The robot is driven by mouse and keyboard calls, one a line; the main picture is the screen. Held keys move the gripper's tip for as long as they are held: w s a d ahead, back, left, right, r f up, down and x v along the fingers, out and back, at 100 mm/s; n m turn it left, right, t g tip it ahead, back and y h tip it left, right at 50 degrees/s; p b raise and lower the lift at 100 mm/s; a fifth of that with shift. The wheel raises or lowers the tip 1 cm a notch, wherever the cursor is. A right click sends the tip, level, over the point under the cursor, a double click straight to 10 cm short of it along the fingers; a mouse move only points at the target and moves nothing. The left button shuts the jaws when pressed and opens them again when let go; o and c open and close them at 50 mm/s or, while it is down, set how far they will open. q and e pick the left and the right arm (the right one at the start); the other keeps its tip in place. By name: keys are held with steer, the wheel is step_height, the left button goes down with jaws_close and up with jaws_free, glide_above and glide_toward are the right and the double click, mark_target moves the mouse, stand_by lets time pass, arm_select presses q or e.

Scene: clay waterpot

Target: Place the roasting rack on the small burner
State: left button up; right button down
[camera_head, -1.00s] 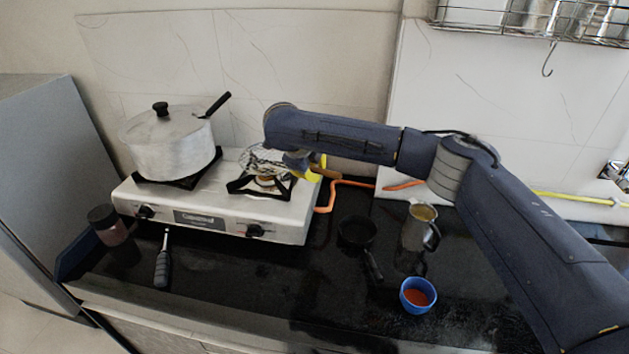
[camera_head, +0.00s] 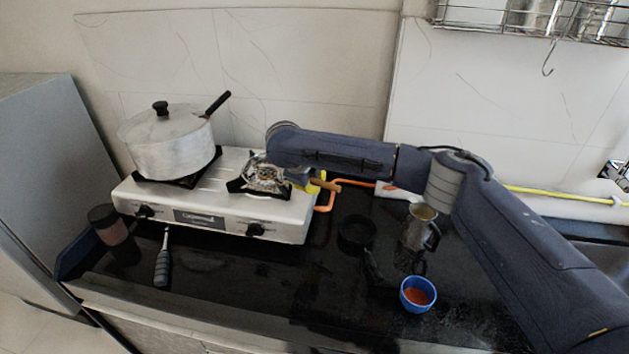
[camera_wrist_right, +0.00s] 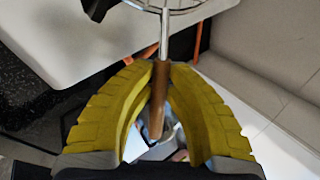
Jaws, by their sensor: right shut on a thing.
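The roasting rack (camera_head: 262,172) is a round wire grid with a metal stem and a wooden handle (camera_head: 326,185). In the head view it is at the small burner (camera_head: 238,187), on the right of the white stove (camera_head: 277,218). I cannot tell whether it rests on the burner or is just above it. My right gripper (camera_head: 314,184), with yellow fingers, is shut on the handle, partly hidden by my arm. In the right wrist view, the fingers (camera_wrist_right: 160,72) close around the rack's handle (camera_wrist_right: 158,110), and its stem and wire edge (camera_wrist_right: 168,10) reach over the stove. My left gripper is out of view.
A lidded pot (camera_head: 170,143) stands on the left burner. An orange hose (camera_head: 352,183) runs behind the stove's right side. A dark pan (camera_head: 357,232), a metal pot (camera_head: 417,229) and a blue bowl (camera_head: 417,294) stand to the right.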

steer(key=shift+f, duration=0.15)
steer(key=c, duration=1.4)
jaws_free()
steer(key=shift+r, duration=0.35)
steer(key=v, duration=1.2)
steer(key=shift+r, duration=0.2)
